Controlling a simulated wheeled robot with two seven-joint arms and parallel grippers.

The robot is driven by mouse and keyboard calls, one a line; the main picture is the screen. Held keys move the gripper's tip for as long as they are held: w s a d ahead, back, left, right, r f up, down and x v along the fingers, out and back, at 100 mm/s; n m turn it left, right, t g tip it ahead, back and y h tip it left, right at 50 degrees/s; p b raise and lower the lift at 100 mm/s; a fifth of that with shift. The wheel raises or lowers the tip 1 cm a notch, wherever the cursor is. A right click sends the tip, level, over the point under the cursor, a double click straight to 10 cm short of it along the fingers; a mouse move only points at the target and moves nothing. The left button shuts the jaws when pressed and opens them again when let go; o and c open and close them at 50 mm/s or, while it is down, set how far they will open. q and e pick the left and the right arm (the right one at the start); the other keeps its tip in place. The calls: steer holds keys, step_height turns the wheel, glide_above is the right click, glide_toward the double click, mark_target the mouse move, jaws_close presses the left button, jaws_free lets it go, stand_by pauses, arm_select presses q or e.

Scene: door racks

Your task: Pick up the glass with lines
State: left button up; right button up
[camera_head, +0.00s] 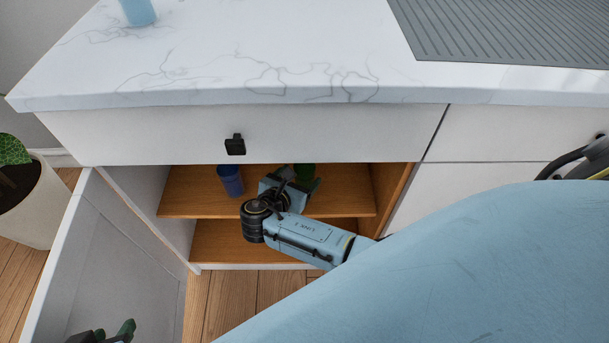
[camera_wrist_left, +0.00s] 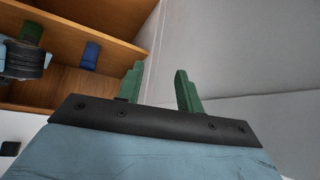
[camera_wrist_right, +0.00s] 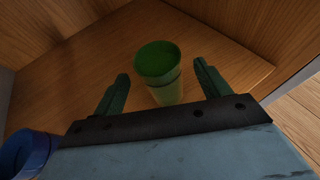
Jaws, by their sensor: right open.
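A green glass (camera_wrist_right: 166,92) stands upright on the wooden shelf in the right wrist view, with a darker line around its body. My right gripper (camera_wrist_right: 160,72) is open, its two fingers pointing toward the glass, one on each side in the picture; contact is not visible. In the head view the green glass (camera_head: 304,170) is partly hidden by my right gripper (camera_head: 290,182). A blue cup (camera_head: 230,180) stands to the left on the same shelf; I cannot make out lines on it. My left gripper (camera_wrist_left: 160,82) is open and empty near the cabinet door.
The open cabinet has a wooden upper shelf (camera_head: 180,200) and a lower board. Its white door (camera_head: 100,260) is swung out to the left. A marble counter (camera_head: 220,60) and closed drawer sit above. A potted plant (camera_head: 30,205) stands at far left.

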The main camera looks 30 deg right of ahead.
mark_target(309, 168)
steer(key=shift+w+d+f, duration=0.25)
steer(key=shift+w+d, duration=0.05)
steer(key=shift+d, duration=0.15)
steer(key=shift+w+d+f+b, duration=0.5)
steer(key=shift+d+f+b, duration=0.25)
steer(key=shift+b, duration=0.35)
steer(key=shift+b+x, duration=0.7)
steer(key=shift+x, duration=0.5)
steer(key=shift+d, duration=0.1)
steer(key=c, duration=1.1)
arm_select(q)
steer(key=w+d+r+t+h, duration=0.1)
steer(key=w+d+r+t, duration=0.1)
steer(key=r+t, duration=0.3)
steer(key=w+d+r+t+h, duration=0.2)
steer(key=w+r+t, duration=0.3)
steer(key=r, duration=0.3)
steer(key=shift+d+r+m, duration=0.2)
steer(key=shift+d+m, duration=0.2)
steer(key=shift+d, duration=0.05)
arm_select(e)
steer(key=shift+c, duration=0.2)
arm_select(q)
steer(key=shift+w+f, duration=0.1)
arm_select(e)
steer(key=shift+r, duration=0.1)
